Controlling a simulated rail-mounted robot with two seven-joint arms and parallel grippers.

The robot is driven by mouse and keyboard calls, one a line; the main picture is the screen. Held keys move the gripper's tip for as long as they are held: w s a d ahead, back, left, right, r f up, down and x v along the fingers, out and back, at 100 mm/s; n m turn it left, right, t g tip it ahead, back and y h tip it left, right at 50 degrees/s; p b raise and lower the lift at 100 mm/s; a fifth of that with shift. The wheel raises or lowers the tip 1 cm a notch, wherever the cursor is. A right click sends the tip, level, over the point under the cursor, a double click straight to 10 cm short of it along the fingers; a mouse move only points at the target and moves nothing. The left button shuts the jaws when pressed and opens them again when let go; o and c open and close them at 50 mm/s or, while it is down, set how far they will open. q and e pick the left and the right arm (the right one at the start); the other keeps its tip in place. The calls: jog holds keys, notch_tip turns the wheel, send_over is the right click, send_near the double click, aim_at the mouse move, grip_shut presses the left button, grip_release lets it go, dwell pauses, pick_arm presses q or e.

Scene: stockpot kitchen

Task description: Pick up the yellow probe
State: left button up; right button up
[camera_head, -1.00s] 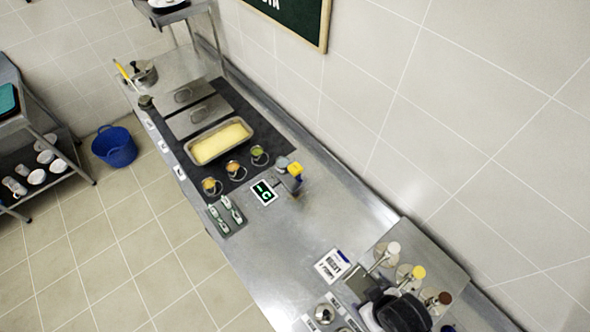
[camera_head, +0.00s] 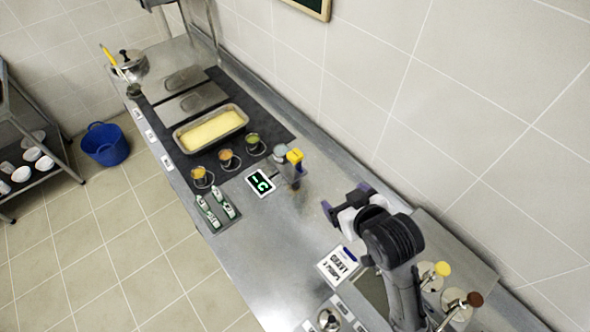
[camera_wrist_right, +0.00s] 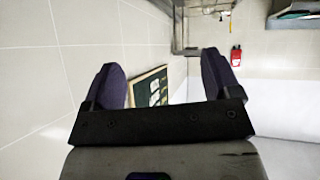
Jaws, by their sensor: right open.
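The yellow probe (camera_head: 294,157) shows as a yellow head on an upright piece at the middle of the steel counter, beside a small display (camera_head: 260,183) with green characters. Its lower part is hard to make out. My right gripper (camera_head: 345,199) is open and empty, to the right of the probe and nearer the front, apart from it. In the right wrist view, the two dark fingers (camera_wrist_right: 160,78) are spread with nothing between them, and the probe is not seen there. My left gripper is not in view.
Several small cups of sauce and a pan of yellow food (camera_head: 211,130) lie on a dark mat left of the probe. A label card (camera_head: 341,266) lies below my right gripper. Yellow- and brown-topped items (camera_head: 442,268) stand at right. Bare counter lies between gripper and probe.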

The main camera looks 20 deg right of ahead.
jog(key=w+d+r+m+t+b, duration=0.1)
jog(key=w+r+t+b, duration=0.15)
jog(key=w+b, duration=0.6)
jog(key=w+d+r+m+t+b, duration=0.1)
jog(key=w+d+r+b, duration=0.15)
jog(key=w+b, duration=0.6)
jog(key=n+g+y+b, duration=0.1)
jog(key=n+g+b, duration=0.4)
jog(key=g, duration=0.5)
send_over(295, 154)
jog(key=s, duration=0.4)
notch_tip(295, 154, down, 21)
jog(key=m, duration=0.1)
jog(key=b+x, duration=0.1)
jog(key=x, duration=0.1)
jog(key=b+x, duration=0.1)
jog(key=x, duration=0.2)
jog(key=d+x, duration=0.1)
jog(key=x, duration=0.2)
jog(key=shift+w+a+f+b, duration=0.15)
jog(key=shift+f+b, duration=0.1)
jog(key=shift+b, duration=0.15)
jog(key=b+x, duration=0.4)
jog(key=shift+d+f, duration=0.25)
jog(key=shift+f+b, duration=0.25)
jog(key=shift+b, duration=0.45)
